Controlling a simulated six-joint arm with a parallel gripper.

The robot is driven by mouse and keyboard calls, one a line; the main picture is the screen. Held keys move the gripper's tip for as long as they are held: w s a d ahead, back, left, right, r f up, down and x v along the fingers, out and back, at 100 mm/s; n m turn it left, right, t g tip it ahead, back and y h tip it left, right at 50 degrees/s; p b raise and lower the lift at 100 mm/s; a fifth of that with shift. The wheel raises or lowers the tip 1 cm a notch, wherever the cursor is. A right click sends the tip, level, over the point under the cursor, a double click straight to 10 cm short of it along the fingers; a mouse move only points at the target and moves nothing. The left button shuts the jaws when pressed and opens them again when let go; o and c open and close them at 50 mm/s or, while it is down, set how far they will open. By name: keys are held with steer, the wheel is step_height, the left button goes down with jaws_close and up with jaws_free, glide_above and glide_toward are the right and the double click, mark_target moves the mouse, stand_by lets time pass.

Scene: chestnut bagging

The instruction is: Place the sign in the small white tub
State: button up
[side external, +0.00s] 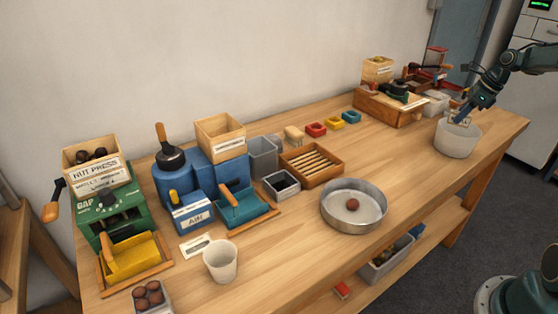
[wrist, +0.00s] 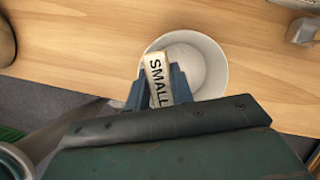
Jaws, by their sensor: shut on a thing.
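A white sign reading "SMALL" (wrist: 157,76) is held between the blue fingers of my gripper (wrist: 160,86). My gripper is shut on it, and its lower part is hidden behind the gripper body. A round white tub (wrist: 216,60) lies just beyond and below the sign in the wrist view, with its visible inside empty. In the side external view this tub (side external: 456,142) stands near the right end of the bench, and my gripper (side external: 461,117) is over its rim. The sign's exact height above the tub cannot be told.
A wooden box machine (side external: 388,106) stands left of the tub, towards the wall. A round metal pan (side external: 353,220) with one chestnut is farther left. Another white cup (side external: 220,262) stands at the front left. Bare bench lies between the pan and the tub.

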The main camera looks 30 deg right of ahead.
mark_target(471, 116)
steer(key=shift+f, duration=1.95)
steer(key=shift+f, duration=0.6)
steer(key=o, duration=0.7)
steer(key=shift+w+v, duration=0.2)
steer(key=shift+v, duration=4.15)
steer(key=shift+a, duration=0.1)
